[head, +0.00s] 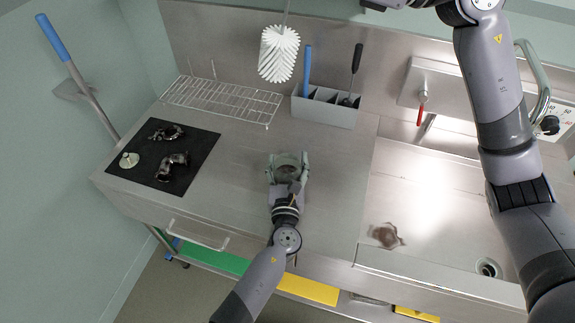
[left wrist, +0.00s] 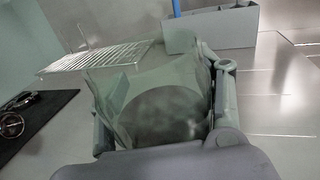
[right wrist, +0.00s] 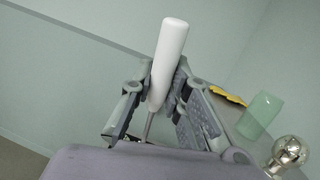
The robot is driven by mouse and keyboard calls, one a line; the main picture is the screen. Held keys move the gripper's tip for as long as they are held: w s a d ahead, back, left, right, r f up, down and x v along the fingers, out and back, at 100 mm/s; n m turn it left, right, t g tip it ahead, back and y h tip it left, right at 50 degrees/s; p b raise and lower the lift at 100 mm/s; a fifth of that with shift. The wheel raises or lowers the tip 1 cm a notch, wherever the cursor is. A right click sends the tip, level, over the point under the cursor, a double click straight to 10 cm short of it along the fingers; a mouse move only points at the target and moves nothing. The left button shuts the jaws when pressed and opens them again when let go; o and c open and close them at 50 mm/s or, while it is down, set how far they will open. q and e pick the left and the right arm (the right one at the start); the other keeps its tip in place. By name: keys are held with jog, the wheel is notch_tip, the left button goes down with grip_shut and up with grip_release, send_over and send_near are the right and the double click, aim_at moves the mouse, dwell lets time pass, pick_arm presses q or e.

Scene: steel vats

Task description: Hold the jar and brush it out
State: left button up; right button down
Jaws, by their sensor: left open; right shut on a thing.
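The jar (head: 289,160) is clear with a dark patch inside and stands on the steel counter. In the left wrist view the jar (left wrist: 150,108) fills the space between my left fingers. My left gripper (head: 287,168) is open around the jar, one finger on each side; whether they touch it I cannot tell. My right gripper (right wrist: 156,88) is shut on the white handle of the brush (right wrist: 168,60). The brush's white bristle head (head: 279,54) hangs bristles down above the back of the counter, apart from the jar. The top of its rod is cut off in the head view.
A grey caddy (head: 325,107) with a blue-handled and a black-handled tool and a wire rack (head: 222,99) stand behind the jar. A black mat (head: 190,172) with metal fittings lies left. The sink (head: 440,215) with a brownish item (head: 386,236) is right.

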aim_at(287, 57)
pick_arm(q)
jog(key=c, duration=1.1)
pick_arm(e)
jog(key=f, duration=0.5)
jog(key=w+a+f+m+h, duration=0.1)
jog(key=f, duration=0.5)
jog(key=w+f+m+h, duration=0.1)
jog(key=f, duration=0.4)
jog(key=shift+a+f, duration=0.2)
jog(key=shift+f, duration=2.7)
